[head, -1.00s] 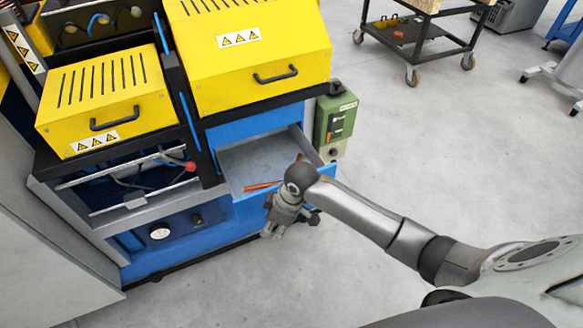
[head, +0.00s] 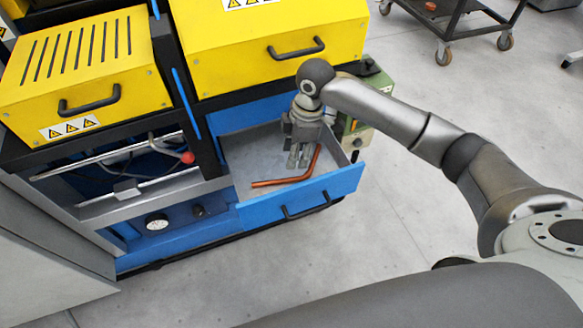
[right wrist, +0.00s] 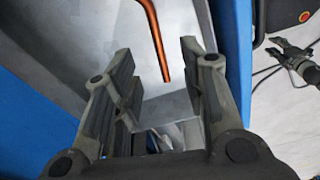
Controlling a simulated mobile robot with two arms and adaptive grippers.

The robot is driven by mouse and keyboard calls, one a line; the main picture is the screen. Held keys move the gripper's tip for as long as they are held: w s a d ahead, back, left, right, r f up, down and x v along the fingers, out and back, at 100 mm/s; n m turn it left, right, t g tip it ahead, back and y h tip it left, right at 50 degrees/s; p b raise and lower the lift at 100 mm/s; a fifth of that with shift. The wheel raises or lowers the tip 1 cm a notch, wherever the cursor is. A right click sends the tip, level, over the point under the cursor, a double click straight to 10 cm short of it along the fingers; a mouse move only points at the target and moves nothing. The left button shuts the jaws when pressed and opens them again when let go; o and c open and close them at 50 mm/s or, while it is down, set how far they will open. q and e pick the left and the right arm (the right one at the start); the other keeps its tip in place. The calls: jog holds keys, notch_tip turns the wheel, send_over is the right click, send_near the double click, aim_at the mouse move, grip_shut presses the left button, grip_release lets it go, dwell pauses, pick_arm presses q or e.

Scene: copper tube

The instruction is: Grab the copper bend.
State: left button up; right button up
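The copper bend (head: 288,181) lies in the open drawer (head: 252,198) of the blue and yellow machine. It is a bent copper-coloured tube with one long arm along the drawer's front and a shorter arm running back to the right. My right gripper (head: 298,164) is over the drawer, pointing down beside the bend. In the right wrist view, the right gripper (right wrist: 165,95) has its fingers wide apart with nothing between them touching. Part of the copper bend (right wrist: 159,45) shows ahead of the fingers, its end near the gap.
The drawer's blue front with a black handle (head: 305,207) stands out from the machine. Yellow covers (head: 270,50) rise behind the drawer. A green box (head: 367,93) sits to its right. The floor on the right is clear, with a wheeled cart (head: 450,28) at the back.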

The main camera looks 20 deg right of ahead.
send_over(291, 178)
jog(key=f, duration=0.5)
jog(key=shift+d+f, duration=0.3)
jog(key=shift+f, duration=0.05)
jog(key=shift+a+f, duration=0.15)
jog(key=shift+f, duration=1.35)
jog(key=shift+a+f, duration=0.1)
jog(key=shift+f, duration=1.35)
grip_shut()
